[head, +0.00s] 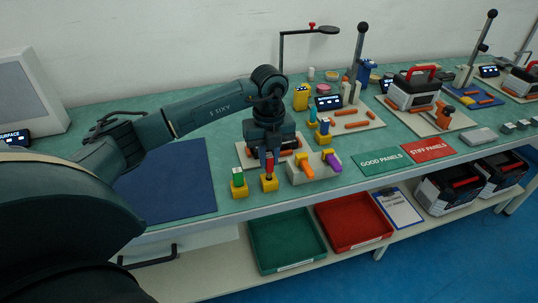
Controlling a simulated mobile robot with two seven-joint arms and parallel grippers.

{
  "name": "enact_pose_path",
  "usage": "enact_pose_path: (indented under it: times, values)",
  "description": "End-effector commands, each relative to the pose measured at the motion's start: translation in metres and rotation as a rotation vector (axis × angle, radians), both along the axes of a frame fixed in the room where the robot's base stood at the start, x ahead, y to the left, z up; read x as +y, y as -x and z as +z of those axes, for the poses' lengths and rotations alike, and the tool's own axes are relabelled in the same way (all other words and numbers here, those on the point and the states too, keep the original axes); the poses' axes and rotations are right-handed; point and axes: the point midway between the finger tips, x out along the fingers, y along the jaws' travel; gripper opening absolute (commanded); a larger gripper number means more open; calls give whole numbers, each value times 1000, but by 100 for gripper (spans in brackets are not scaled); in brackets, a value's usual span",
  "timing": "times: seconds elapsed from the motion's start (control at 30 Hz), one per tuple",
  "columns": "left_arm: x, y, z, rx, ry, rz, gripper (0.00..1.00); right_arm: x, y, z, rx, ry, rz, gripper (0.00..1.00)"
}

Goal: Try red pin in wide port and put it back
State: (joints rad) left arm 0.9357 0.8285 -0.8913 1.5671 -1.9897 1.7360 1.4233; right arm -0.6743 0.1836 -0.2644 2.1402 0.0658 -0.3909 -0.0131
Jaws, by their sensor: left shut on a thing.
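My left gripper (267,155) points down at the front middle of the bench, shut on the red pin (269,168). The red pin is upright, directly above or in a yellow block (269,184); I cannot tell if its lower end is seated. A similar yellow block (239,189) with a green-topped piece (238,175) stands just left. A beige block (315,174) to the right carries an orange piece (307,168) and a purple piece (333,162). I cannot pick out the wide port for certain. My right gripper is not in view.
A dark blue mat (178,185) lies bare at left. Behind my gripper is a beige board (243,153) with orange parts. Green (381,160) and red (429,149) panel signs lie at right. A lever post (358,55) and lamp (310,32) rise behind. Green (287,268) and red (350,245) trays sit below.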

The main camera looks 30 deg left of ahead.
Motion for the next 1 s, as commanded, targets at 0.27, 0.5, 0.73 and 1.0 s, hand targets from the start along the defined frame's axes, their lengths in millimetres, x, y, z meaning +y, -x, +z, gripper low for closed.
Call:
enact_pose_path:
  times: [0.27,0.5,0.73,1.0]
  values:
    - [0,0,0,0,0,0,0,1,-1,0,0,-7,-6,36]
    - [0,0,-3,0,0,0,0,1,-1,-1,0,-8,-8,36]
    - [0,0,-5,0,0,0,0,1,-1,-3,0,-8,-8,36]
    - [0,0,-8,0,0,0,0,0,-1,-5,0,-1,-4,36]
